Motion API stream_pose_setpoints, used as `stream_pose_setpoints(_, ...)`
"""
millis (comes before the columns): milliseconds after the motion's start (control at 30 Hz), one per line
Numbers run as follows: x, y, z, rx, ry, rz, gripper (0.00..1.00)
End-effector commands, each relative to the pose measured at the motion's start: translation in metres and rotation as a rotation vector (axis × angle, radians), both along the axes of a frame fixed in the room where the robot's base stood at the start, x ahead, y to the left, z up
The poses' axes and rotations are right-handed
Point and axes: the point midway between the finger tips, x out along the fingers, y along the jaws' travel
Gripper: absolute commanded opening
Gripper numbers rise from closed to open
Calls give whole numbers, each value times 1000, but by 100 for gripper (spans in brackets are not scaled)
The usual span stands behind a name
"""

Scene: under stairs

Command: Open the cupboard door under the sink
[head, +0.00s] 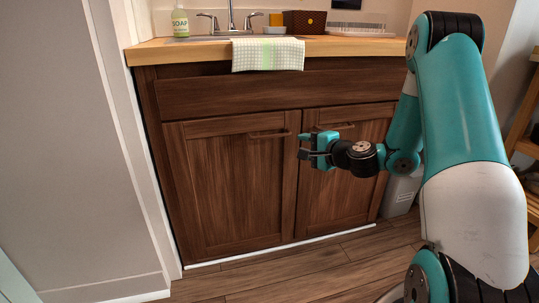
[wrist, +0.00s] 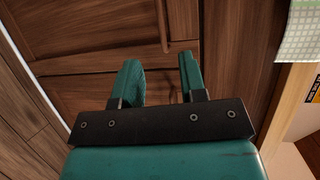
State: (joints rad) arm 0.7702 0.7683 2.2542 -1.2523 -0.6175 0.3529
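The sink cupboard has two brown wooden doors, both closed in the head view: a left door (head: 235,185) and a right door (head: 335,200). The left door's bar handle (head: 270,134) lies horizontally near its top; a handle (wrist: 163,25) also shows at the top of the sideways wrist view. The right door's handle (head: 335,127) is just above and behind my gripper. My gripper (head: 303,146) is in front of the doors near their meeting edges. In the wrist view its teal fingers (wrist: 160,78) are apart with nothing between them. Neither handle is between them.
A wooden countertop (head: 170,52) overhangs the cupboard, with a checked towel (head: 268,56) draped over its front edge. A soap bottle (head: 180,22) and tap (head: 232,20) are on top. A wall (head: 60,150) stands close on the left. Wooden floor (head: 300,270) in front is clear.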

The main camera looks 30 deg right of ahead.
Motion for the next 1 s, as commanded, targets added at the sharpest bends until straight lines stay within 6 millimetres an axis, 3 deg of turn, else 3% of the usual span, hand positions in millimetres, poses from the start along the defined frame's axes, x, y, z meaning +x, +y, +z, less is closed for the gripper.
stream_pose_setpoints(167, 11, -5, -8, 9, -5, -19, 38)
stream_pose_setpoints(700, 125, 11, -29, 7, -7, -15, 38)
stream_pose_setpoints(1000, 164, 15, -36, 9, -4, -17, 38)
